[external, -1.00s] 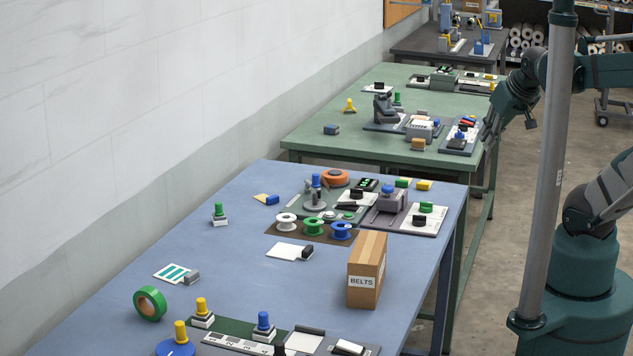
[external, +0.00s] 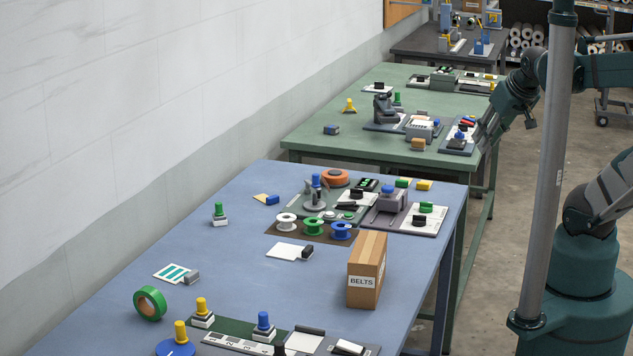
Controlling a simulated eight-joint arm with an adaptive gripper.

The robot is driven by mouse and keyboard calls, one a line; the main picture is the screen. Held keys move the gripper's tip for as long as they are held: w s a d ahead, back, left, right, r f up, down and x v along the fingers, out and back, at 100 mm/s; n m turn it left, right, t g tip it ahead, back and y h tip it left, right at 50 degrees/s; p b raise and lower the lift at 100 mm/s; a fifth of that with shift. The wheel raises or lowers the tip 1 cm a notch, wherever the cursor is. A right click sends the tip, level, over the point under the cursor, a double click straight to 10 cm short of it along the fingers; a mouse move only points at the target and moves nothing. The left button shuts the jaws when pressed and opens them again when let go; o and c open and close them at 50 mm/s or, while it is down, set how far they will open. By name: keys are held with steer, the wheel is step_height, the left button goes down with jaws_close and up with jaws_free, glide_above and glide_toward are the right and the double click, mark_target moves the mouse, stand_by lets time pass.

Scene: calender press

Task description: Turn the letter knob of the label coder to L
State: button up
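I cannot tell for sure which device is the label coder, and no letters can be read at this size. Small units with knobs stand on the green table, including a grey plate with a white top and a small blue-topped knob (external: 462,128) at its right edge. My gripper (external: 484,138) is at that edge, close beside this plate. Its fingers are dark and small, so I cannot see whether they are open or touching anything.
The blue table (external: 250,320) in front holds a BELTS carton (external: 364,270), colored spools, a green tape roll (external: 150,303) and several knobbed units. A grey post (external: 550,180) stands in front of part of my arm. A dark table (external: 415,45) is behind.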

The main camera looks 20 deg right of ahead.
steer(key=o, duration=0.5)
steer(key=shift+w+a, duration=0.15)
steer(key=shift+w, duration=0.15)
steer(key=shift+c, duration=0.2)
steer(key=n+g+p, duration=0.4)
steer(key=n+g, duration=0.3)
steer(key=n, duration=0.2)
glide_above(419, 220)
steer(key=shift+w+d+f, duration=0.1)
steer(key=shift+w+f, duration=0.05)
steer(key=shift+f, duration=4.15)
steer(key=shift+w+d+f, duration=0.1)
steer(key=shift+f, duration=4.15)
steer(key=shift+f, duration=0.2)
steer(key=shift+f, duration=3.7)
steer(key=shift+c, duration=0.7)
